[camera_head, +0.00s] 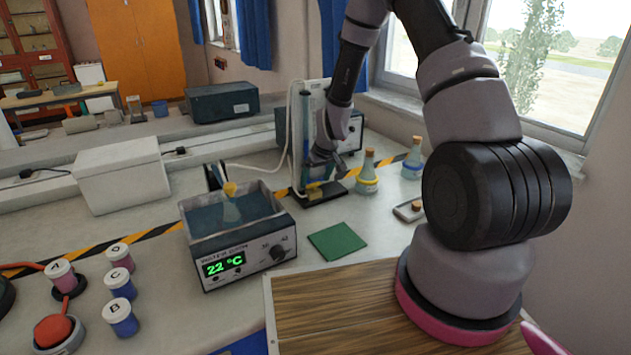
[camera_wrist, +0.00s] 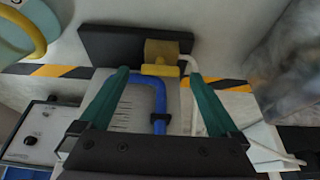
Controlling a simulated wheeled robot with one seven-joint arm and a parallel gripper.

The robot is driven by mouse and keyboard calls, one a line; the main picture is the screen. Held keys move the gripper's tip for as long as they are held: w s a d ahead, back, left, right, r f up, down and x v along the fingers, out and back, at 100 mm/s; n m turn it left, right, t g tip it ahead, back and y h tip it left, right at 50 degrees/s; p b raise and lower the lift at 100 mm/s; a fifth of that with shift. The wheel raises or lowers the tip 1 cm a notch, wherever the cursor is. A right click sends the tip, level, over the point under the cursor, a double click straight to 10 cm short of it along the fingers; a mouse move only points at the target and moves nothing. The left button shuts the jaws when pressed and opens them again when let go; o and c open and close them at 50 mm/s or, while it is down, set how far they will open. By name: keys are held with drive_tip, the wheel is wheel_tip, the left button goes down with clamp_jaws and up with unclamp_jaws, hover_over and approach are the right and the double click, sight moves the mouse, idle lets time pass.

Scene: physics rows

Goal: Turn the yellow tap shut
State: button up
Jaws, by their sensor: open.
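The yellow tap (camera_wrist: 160,70) shows in the wrist view as a short yellow bar in front of a brass-coloured block (camera_wrist: 162,48), beside a dark base plate (camera_wrist: 105,45). A blue tube (camera_wrist: 160,105) bends down from near it. My gripper (camera_wrist: 159,76) is open, its two green fingers spread to the left and right of the tap, with visible gaps on both sides. In the head view my gripper (camera_head: 322,168) is low beside the tall clear column (camera_head: 305,125) on its dark stand (camera_head: 322,194); the tap is mostly hidden there.
A water bath (camera_head: 240,225) reading 22 °C with a flask inside stands left of the stand. Corked bottles (camera_head: 367,180) stand to its right. A green mat (camera_head: 337,241) lies in front. A pale hose (camera_head: 265,168) runs behind. A white box (camera_head: 118,178) is further left.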

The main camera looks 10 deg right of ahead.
drive_tip(key=shift+w+a+f, duration=0.1)
drive_tip(key=shift+w+f, duration=0.15)
drive_tip(key=shift+f, duration=0.4)
drive_tip(key=c, duration=1.4)
drive_tip(key=shift+o, duration=0.2)
